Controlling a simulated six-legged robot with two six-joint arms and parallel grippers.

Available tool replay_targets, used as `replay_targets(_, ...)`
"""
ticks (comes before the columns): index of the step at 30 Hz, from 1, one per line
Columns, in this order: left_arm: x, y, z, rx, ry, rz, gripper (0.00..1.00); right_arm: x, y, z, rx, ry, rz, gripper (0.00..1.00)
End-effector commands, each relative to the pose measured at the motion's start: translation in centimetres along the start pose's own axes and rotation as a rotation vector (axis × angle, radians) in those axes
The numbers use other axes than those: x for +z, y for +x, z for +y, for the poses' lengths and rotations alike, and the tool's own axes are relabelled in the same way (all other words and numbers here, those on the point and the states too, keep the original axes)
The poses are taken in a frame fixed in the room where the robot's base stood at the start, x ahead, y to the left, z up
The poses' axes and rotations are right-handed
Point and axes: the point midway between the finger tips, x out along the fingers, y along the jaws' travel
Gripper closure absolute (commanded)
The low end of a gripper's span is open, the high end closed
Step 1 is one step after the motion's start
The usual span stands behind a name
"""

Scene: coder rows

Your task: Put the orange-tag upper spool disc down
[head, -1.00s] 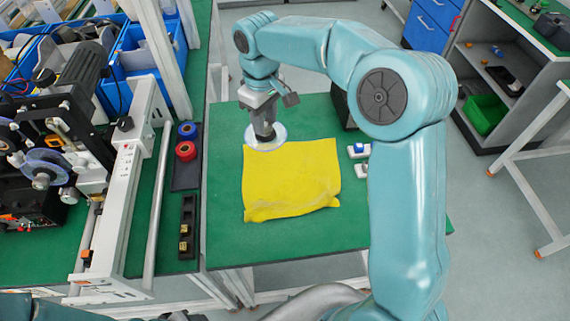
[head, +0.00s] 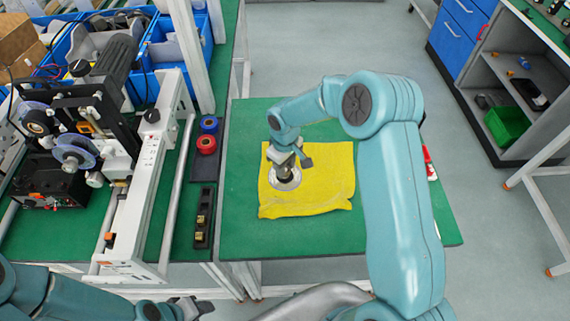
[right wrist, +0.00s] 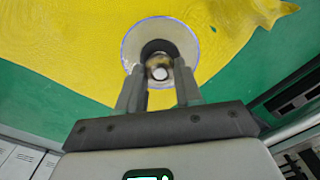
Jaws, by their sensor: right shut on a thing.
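The spool disc (head: 294,182) is a round, pale, see-through plate with a dark hub. It is over the left part of the yellow cloth (head: 330,190) on the green table. My right gripper (head: 285,177) points down and is shut on its hub. In the right wrist view the two fingers (right wrist: 159,82) close on the hub of the disc (right wrist: 186,36), with yellow cloth behind it. I cannot tell whether the disc touches the cloth. No orange tag shows on it. My left gripper (head: 192,306) is at the bottom edge, apart from everything, its jaws unclear.
The coder machine (head: 75,150) with its spools stands on the left bench. A red roll (head: 206,144) and a blue roll (head: 208,124) lie beside it on a dark mat. Bare green table (head: 290,237) lies in front of the cloth. Small items at the table's right are mostly behind my arm.

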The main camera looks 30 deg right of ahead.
Motion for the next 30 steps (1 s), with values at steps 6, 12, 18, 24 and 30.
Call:
replay_targets(6, 0.0, 0.1, 0.0, 0.000, 0.000, 0.000, 0.53, 0.0, 0.1, 0.0, -0.001, 0.000, -0.001, 1.00)
replay_targets(12, 0.0, 0.6, -0.2, 0.000, 0.000, 0.000, 0.53, 0.1, 0.7, -0.1, -0.002, -0.001, -0.003, 0.59)
replay_targets(18, 0.0, 0.5, -0.2, 0.000, 0.000, 0.000, 0.53, 0.1, 0.5, -0.1, -0.002, -0.001, -0.003, 0.40)
replay_targets(24, 0.0, 0.1, 0.0, 0.000, 0.000, 0.000, 0.53, 0.1, 0.1, -0.1, -0.001, -0.001, -0.002, 0.40)
replay_targets(30, 0.0, 1.0, -0.4, 0.000, 0.000, 0.000, 0.53, -0.1, -2.7, 0.0, 0.002, 0.000, 0.005, 0.40)
